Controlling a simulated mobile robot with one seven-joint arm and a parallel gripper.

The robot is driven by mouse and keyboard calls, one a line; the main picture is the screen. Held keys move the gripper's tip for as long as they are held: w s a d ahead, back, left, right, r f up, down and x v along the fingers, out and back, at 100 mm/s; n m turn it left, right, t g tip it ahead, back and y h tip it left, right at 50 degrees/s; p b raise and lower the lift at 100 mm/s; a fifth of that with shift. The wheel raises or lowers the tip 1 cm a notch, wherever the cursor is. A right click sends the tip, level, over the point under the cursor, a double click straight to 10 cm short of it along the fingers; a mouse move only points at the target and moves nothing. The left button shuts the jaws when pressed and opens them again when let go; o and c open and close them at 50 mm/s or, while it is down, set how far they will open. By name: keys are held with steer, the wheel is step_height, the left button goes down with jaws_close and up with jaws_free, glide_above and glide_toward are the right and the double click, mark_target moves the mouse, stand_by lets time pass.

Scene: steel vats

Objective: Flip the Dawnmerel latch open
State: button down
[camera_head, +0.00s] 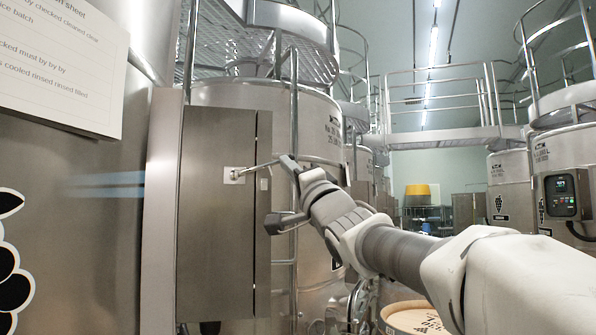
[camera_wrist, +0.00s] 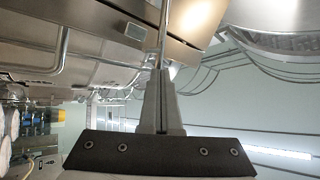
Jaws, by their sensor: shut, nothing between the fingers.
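A tall steel cabinet (camera_head: 217,220) stands left of centre in the head view. A small pale plate (camera_head: 234,175) on its front carries a thin metal lever that reaches right toward my gripper (camera_head: 279,162). This looks like the latch, but I cannot read the name Dawnmerel anywhere. In the wrist view my gripper (camera_wrist: 161,73) has its fingers together with nothing between them. A thin rod (camera_wrist: 163,40), seemingly the lever, runs up from just beyond the fingertips. I cannot tell whether the fingers touch it. A small label (camera_wrist: 135,31) sits on the steel panel close by.
A ladder rail (camera_head: 294,130) and a large steel vat (camera_head: 315,125) stand just behind my gripper. A paper sheet (camera_head: 65,65) hangs on the vat at the left. A barrel (camera_head: 412,316) stands below my arm. A walkway (camera_head: 440,138) crosses the back.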

steer(key=r+n+g+y+p, duration=0.1)
steer(key=p, duration=0.1)
steer(key=a+r+n+g+p, duration=0.1)
steer(key=n+p, duration=0.1)
steer(key=r+n+y+p, duration=0.1)
steer(key=r+n+p, duration=0.1)
steer(key=p, duration=0.1)
steer(key=shift+s+a+g+y, duration=0.15)
steer(key=shift+a+g+y, duration=0.15)
steer(key=shift+g, duration=0.1)
steer(key=shift+s+f, duration=0.1)
steer(key=shift+s, duration=0.05)
